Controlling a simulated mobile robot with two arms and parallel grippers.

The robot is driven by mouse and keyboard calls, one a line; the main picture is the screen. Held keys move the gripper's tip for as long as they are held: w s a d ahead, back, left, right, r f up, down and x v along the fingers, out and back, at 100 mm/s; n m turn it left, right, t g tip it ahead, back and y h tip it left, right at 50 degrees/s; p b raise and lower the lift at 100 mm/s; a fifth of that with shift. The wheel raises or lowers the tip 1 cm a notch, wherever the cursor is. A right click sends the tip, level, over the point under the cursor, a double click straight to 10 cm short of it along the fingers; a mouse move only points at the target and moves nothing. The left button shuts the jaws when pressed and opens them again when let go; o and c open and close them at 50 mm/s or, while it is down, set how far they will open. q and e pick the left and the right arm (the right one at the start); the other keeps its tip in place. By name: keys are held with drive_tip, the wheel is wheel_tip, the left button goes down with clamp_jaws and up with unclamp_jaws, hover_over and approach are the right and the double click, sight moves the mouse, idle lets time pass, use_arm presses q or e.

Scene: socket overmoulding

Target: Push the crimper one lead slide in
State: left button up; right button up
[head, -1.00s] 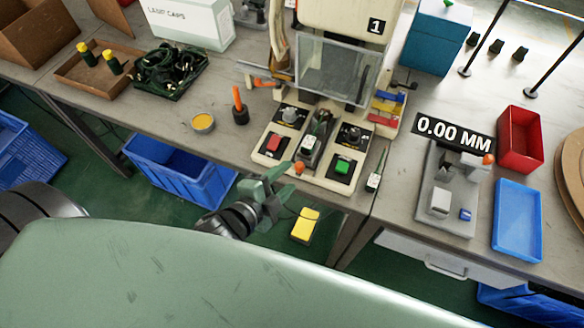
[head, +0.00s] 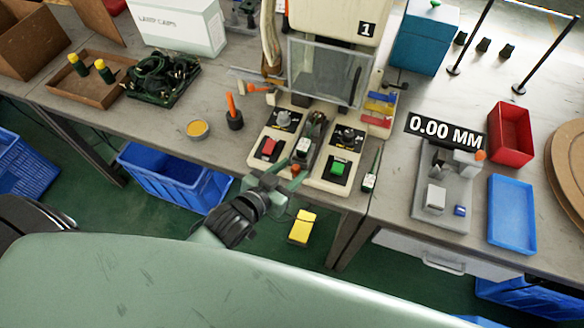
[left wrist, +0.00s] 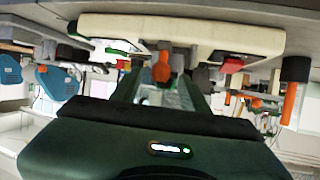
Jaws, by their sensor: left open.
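The crimper one (head: 335,25), a cream press marked 1 with a clear guard (head: 328,72), stands at the table's front edge. Its lead slide (head: 303,147) lies in the channel between the red and green button panels. An orange knob (head: 295,169) sits at the slide's near end. A white and green piece lies on the slide. My left gripper (head: 278,188) is open and empty just in front of the table edge, close to the knob. In the left wrist view the knob (left wrist: 162,68) shows between the two fingers. I cannot tell whether they touch it. My right gripper is out of view.
A red button (head: 269,147) and a green button (head: 339,169) flank the channel. A screwdriver-like tool (head: 370,180) lies right of the base. An orange-handled tool in a dark holder (head: 235,119) and a yellow tin (head: 197,129) stand left. A blue crate (head: 170,180) is below the table.

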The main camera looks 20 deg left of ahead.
use_arm(q)
drive_tip(key=shift+w+d+f, duration=0.1)
drive_tip(key=shift+w, duration=0.2)
clamp_jaws()
idle(1.3)
